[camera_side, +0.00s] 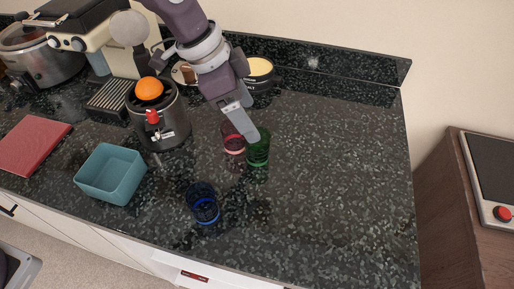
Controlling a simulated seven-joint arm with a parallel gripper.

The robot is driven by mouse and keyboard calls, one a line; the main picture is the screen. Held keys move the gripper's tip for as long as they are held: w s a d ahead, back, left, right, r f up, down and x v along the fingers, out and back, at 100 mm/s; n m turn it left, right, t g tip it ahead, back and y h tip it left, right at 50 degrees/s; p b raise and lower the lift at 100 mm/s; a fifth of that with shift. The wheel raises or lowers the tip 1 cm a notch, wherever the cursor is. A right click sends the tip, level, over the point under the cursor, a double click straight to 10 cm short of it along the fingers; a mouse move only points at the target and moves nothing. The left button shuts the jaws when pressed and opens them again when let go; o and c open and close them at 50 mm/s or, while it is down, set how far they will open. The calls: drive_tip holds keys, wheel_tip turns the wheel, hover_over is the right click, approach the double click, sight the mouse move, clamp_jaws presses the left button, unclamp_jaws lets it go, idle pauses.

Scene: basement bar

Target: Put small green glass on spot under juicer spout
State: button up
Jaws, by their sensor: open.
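The small green glass (259,152) stands upright on the dark speckled counter, right of a red glass (232,145). My gripper (245,133) is open and comes down at the green glass; its near finger covers part of the rim. I cannot tell whether a finger is inside the glass or touching it. The juicer (172,127) stands to the left, a dark round machine with an orange (149,88) on top and a red part (152,117) at its front. The spot under its spout looks empty.
A blue glass (202,206) and a teal square bin (96,191) stand near the front edge. A coffee machine (100,45), a metal pot (38,62) and a red board (32,146) are at left. A dark round tin (260,73) stands behind my gripper. The counter's right side is clear.

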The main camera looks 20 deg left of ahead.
sight(257, 148)
drive_tip(key=x, duration=0.7)
drive_tip(key=shift+s+a+f, duration=0.15)
drive_tip(key=shift+s+f, duration=0.05)
drive_tip(key=shift+f, duration=0.25)
clamp_jaws()
